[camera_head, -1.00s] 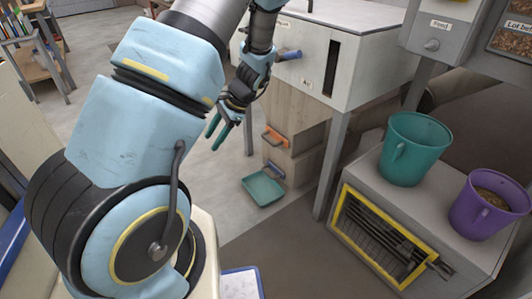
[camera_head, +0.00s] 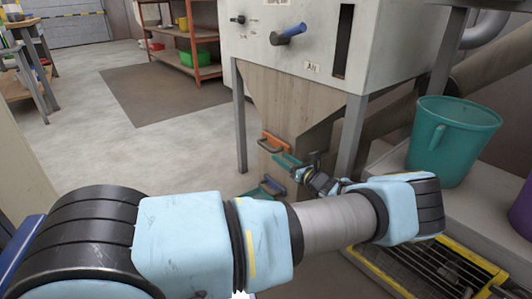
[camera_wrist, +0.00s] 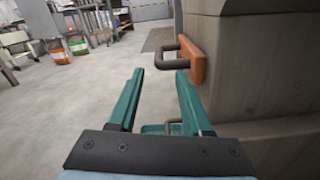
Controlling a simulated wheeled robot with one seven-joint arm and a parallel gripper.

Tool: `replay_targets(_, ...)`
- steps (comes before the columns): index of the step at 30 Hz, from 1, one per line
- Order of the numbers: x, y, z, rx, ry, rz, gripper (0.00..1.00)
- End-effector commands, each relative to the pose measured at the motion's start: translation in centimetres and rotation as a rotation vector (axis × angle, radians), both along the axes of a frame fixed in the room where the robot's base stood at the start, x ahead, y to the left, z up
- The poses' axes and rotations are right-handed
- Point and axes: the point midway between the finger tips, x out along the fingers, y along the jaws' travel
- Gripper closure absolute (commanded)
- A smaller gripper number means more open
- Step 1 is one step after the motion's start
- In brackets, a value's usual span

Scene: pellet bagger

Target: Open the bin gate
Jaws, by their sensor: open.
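The bin (camera_head: 295,105) is a pale cabinet narrowing to a tan hopper. Low on it is an orange plate (camera_head: 276,137) with a dark bar handle, taken as the gate; it also shows in the wrist view (camera_wrist: 197,64). My gripper (camera_wrist: 160,73) has two teal fingers, apart and empty. In the wrist view the dark handle (camera_wrist: 168,65) sticks out just beyond the fingertips, in line with the gap between them. I cannot tell whether they touch. In the head view my gripper (camera_head: 285,160) is just below and right of the orange plate.
A blue-gripped lever (camera_head: 289,34) juts from the cabinet front. A metal leg (camera_head: 240,120) stands left of the hopper. A teal bucket (camera_head: 452,140) stands on the grey box at right.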

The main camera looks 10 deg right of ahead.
Motion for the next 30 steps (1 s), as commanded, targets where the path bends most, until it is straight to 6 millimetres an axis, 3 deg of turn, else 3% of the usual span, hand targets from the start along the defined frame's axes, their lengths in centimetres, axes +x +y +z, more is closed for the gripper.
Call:
replay_targets(9, 5.4, 2.8, -0.3, -0.003, -0.001, 0.006, 0.5)
replay_targets(15, 7.7, 3.8, -0.2, -0.003, 0.001, 0.005, 0.5)
replay_targets(28, 8.6, 4.2, 0.0, -0.003, 0.001, 0.005, 0.5)
replay_targets(30, 8.6, 4.2, 0.0, -0.003, 0.001, 0.005, 0.58)
